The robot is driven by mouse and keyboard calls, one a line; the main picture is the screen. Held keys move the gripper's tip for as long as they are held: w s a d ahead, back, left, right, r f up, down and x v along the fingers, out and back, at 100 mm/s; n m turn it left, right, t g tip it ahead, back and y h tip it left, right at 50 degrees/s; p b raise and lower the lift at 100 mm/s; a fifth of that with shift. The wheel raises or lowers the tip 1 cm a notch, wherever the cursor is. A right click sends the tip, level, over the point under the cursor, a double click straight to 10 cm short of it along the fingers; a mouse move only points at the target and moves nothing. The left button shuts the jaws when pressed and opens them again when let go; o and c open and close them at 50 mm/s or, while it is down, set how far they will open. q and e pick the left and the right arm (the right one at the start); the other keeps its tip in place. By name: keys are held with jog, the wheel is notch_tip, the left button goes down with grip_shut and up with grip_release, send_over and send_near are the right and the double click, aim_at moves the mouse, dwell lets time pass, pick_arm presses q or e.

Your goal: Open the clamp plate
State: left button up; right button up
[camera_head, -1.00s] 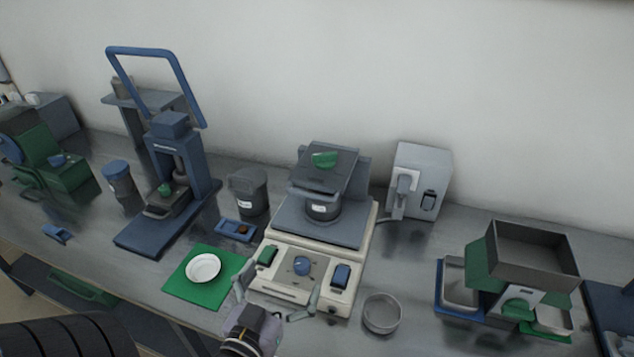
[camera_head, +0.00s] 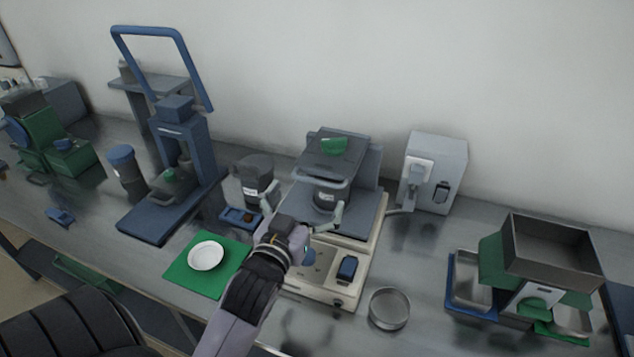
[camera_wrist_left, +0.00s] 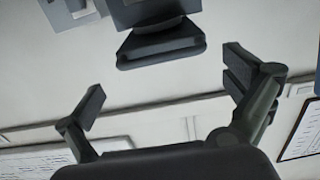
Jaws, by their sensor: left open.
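The clamp plate (camera_head: 335,147) is a dark grey plate with a green knob on top and a handle along its front edge. It sits above a round dark pot on the beige-based machine (camera_head: 325,290) in the middle of the bench. My left gripper (camera_head: 303,202) is open in front of the machine, its two fingers spread below the handle. In the left wrist view, the dark handle (camera_wrist_left: 162,44) shows at the top, beyond the open fingertips of the left gripper (camera_wrist_left: 165,85) and apart from them. My right gripper is out of view.
A dark canister (camera_head: 256,178) stands close left of the machine. A white dish (camera_head: 206,255) rests on a green mat (camera_head: 183,270). A grey box device (camera_head: 437,170) stands to the right, and a round metal dish (camera_head: 389,308) sits in front. A blue press (camera_head: 185,140) stands at left.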

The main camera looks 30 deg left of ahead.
aim_at(316, 183)
pick_arm(q)
jog(key=x, duration=0.4)
jog(key=shift+w+p, duration=0.3)
jog(key=shift+p, duration=0.05)
jog(key=shift+w+a, duration=0.15)
jog(key=shift+w, duration=0.3)
jog(key=shift+c, duration=0.4)
